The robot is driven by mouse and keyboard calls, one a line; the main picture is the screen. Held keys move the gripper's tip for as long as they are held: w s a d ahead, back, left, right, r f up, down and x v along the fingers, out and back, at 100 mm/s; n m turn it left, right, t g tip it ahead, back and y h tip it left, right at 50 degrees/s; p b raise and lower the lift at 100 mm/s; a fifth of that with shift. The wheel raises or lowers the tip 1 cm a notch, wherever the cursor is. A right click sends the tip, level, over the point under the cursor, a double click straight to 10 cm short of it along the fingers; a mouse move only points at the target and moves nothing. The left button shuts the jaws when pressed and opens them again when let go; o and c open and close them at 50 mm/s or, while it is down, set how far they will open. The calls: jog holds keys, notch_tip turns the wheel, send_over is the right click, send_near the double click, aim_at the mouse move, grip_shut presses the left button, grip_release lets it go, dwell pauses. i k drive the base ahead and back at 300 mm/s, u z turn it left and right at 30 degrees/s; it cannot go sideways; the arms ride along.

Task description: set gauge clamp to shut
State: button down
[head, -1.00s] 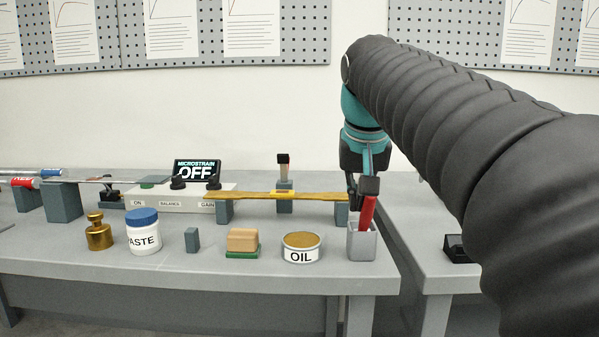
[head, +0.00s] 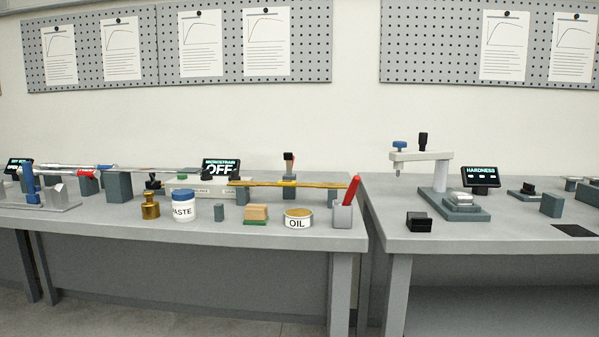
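A small upright lever with a dark top (head: 288,160), which looks like the gauge clamp, stands over the middle of a long brass-coloured bar (head: 325,184) on the left bench. Its lever points up, with a slight tilt. A small yellow piece (head: 289,179) sits at its foot, at the bar. The clamp is too small here to tell how its jaw stands. My gripper and arm are outside the view.
Along the left bench (head: 270,236) stand a brass weight (head: 150,207), a paste jar (head: 184,207), a sponge-like block (head: 256,212), an oil tin (head: 298,219) and a grey cup (head: 342,216) holding a red-handled tool (head: 352,189). A gap separates the right bench (head: 455,238).

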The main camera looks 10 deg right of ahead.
aim_at(287, 156)
jog(key=z, duration=0.3)
jog(key=i, duration=1)
jog(key=z, duration=0.15)
